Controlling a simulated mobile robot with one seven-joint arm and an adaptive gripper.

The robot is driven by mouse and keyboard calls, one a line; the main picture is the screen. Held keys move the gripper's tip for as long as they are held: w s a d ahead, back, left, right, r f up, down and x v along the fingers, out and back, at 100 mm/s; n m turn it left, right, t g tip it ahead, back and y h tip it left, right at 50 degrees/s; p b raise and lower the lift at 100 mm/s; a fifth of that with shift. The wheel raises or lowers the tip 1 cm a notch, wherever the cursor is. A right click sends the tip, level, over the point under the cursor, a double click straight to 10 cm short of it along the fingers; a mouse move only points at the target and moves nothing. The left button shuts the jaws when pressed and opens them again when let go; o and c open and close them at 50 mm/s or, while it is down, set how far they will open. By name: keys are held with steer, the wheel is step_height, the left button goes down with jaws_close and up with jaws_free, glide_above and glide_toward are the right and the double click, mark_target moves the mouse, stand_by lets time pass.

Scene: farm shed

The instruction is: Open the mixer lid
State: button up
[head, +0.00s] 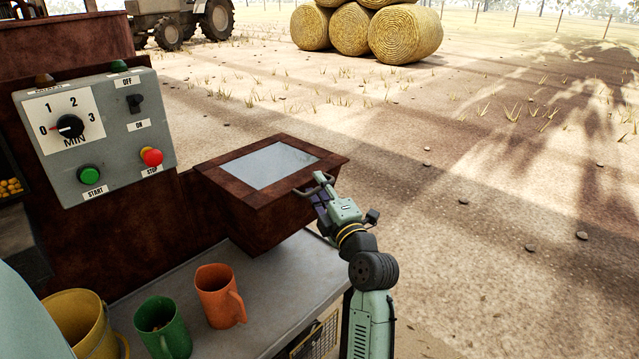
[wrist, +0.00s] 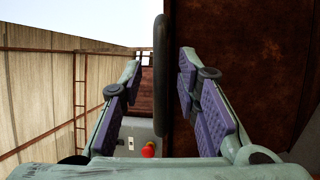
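The mixer (head: 262,225) is a rusty brown box on the grey bench. Its lid (head: 231,173) is shut and has a pale window (head: 270,164). The lid's handle (head: 316,184) is a bar at the right front edge. My gripper (head: 320,205) is at this handle in the head view. In the wrist view my gripper (wrist: 161,78) is open, with purple pads on both sides of the dark handle (wrist: 160,50). Gaps show between the handle and both pads, so I am not gripping it.
A control box (head: 100,130) with a dial and buttons stands left of the mixer. An orange mug (head: 218,297), a green mug (head: 164,329) and a yellow bucket (head: 82,322) are on the bench (head: 262,310). Open ground lies to the right; hay bales (head: 368,32) are far off.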

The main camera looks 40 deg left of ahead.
steer(key=shift+c, duration=0.5)
jaws_close()
stand_by(0.4)
